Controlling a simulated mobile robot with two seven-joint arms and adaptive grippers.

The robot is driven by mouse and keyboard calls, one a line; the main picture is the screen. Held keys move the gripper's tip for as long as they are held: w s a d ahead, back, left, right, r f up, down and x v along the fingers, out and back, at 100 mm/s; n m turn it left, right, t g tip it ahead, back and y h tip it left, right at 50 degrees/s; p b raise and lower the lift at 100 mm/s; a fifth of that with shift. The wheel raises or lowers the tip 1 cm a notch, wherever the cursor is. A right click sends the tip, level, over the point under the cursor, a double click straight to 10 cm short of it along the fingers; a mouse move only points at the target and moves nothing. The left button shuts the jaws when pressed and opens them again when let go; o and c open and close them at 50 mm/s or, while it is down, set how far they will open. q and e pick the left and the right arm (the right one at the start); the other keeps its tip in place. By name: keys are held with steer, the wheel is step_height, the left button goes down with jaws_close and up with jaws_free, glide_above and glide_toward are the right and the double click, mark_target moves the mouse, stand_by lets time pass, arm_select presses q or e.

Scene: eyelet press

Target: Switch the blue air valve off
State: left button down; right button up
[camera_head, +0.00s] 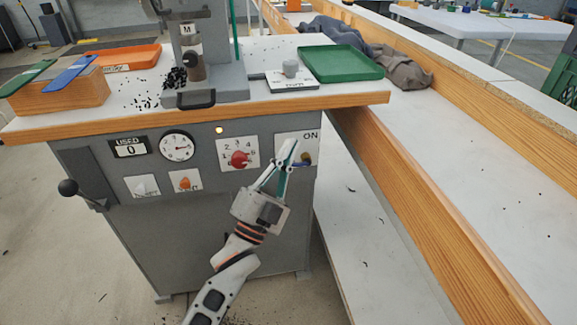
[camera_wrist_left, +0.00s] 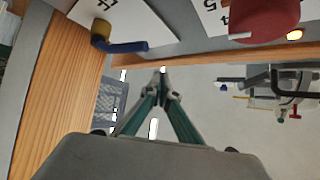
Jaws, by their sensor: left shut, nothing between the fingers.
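The blue air valve (camera_head: 304,160) sits on a white plate at the right of the grey press cabinet's front, below the word ON. My left gripper partly covers it in the head view. In the left wrist view its blue lever (camera_wrist_left: 125,47) reaches right from a brass-coloured body at the upper left. My left gripper (camera_head: 288,150) is raised in front of the plate, its fingers shut and empty. In the left wrist view the closed fingertips (camera_wrist_left: 162,72) are apart from the lever. I cannot tell the depth gap. My right gripper is not in view.
A red knob (camera_head: 239,159) on a numbered plate is left of the valve, with a round gauge (camera_head: 177,147) further left. The wooden benchtop edge (camera_head: 200,112) overhangs the panel. A wooden-sided bench (camera_head: 430,215) runs along the right. A black-ball lever (camera_head: 70,188) sticks out at left.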

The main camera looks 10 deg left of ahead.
arm_select(q)
step_height(320, 180, up, 4)
steer(key=shift+f, duration=0.25)
